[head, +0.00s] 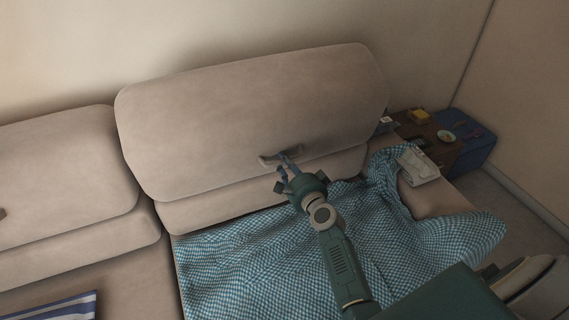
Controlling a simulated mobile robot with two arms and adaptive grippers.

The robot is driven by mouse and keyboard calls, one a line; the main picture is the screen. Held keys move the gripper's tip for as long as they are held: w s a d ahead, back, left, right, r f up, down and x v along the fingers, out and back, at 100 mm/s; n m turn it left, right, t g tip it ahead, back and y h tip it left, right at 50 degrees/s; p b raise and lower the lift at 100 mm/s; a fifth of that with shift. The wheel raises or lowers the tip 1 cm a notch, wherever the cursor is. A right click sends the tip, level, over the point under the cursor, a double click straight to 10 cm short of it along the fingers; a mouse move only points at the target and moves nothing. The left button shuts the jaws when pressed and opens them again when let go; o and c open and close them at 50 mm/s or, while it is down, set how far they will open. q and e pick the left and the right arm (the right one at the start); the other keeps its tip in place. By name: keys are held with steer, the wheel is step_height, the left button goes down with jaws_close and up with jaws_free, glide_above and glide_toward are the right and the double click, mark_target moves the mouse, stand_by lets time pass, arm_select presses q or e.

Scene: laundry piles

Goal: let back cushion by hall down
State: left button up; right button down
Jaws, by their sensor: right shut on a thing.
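The back cushion (245,115) is a large beige sofa cushion in the head view. It is tilted and stands higher than the cushion to its left. A small handle (268,161) sits low on its front face. My right gripper (286,164) is shut on the handle, and its fingers partly hide it. My left gripper is not in view.
A blue-and-white checked blanket (290,250) covers the seat below. Another back cushion (65,165) is at left, with a striped cloth (65,308) at the bottom left. A brown side table (428,134) with small items and a blue box (474,150) stand at right.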

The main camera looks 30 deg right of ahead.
steer(key=shift+s+f, duration=0.1)
steer(key=shift+s+f, duration=0.1)
steer(key=shift+f, duration=0.05)
steer(key=shift+s+f+b, duration=0.35)
steer(key=shift+s+f, duration=0.15)
steer(key=shift+s, duration=0.2)
steer(key=shift+f, duration=0.1)
